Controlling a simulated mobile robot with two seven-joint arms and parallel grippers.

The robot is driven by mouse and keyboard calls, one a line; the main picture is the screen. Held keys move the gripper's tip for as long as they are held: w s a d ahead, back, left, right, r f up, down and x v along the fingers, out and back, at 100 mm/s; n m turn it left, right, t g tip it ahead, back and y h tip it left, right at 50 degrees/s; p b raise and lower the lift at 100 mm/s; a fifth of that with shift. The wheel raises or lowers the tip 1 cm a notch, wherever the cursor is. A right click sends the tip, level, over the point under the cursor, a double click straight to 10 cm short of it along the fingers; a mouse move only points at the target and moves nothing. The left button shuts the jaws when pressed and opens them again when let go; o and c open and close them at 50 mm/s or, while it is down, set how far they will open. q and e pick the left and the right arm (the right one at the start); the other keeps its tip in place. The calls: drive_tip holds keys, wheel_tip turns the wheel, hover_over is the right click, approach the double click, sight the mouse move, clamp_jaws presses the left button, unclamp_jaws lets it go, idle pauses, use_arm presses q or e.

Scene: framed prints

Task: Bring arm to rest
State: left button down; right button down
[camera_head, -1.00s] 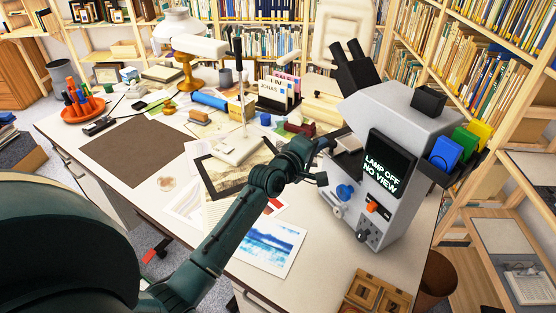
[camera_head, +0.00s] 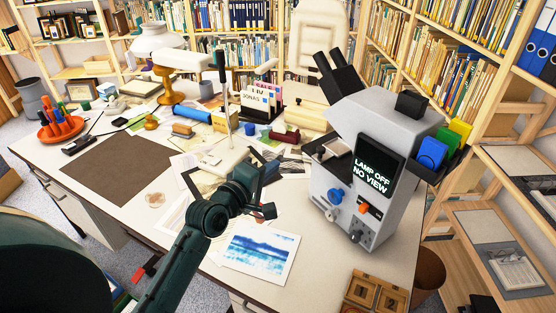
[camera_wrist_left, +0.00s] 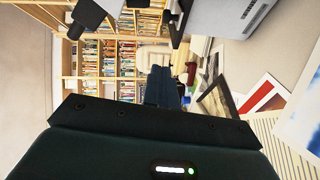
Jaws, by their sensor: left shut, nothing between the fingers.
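My left arm comes in from the lower left of the head view. Its gripper (camera_head: 266,166) is over the middle of the desk, above loose prints, left of the grey microscope (camera_head: 372,165) and apart from it. In the left wrist view the two dark fingers (camera_wrist_left: 162,88) are together with nothing between them. The microscope's screen reads "LAMP OFF NO VIEW". My right gripper is in neither view.
The white desk (camera_head: 190,262) holds a brown mat (camera_head: 125,168), a blue watercolour print (camera_head: 258,250), an orange pen holder (camera_head: 60,128), a lamp (camera_head: 168,70) and a wooden box (camera_head: 372,292). Full bookshelves (camera_head: 450,75) stand behind.

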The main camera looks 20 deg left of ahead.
use_arm(q)
drive_tip(key=s+d+f+m+g, duration=0.2)
drive_tip(key=s+d+f+m, duration=0.2)
drive_tip(key=s+f+m, duration=0.4)
drive_tip(key=s+d+f+m+g, duration=0.3)
drive_tip(key=s+d+f+m, duration=0.2)
drive_tip(key=s+f+m, duration=0.4)
drive_tip(key=s+f, duration=0.3)
drive_tip(key=s, duration=0.2)
drive_tip(key=shift+g, duration=0.3)
drive_tip(key=shift+d, duration=0.1)
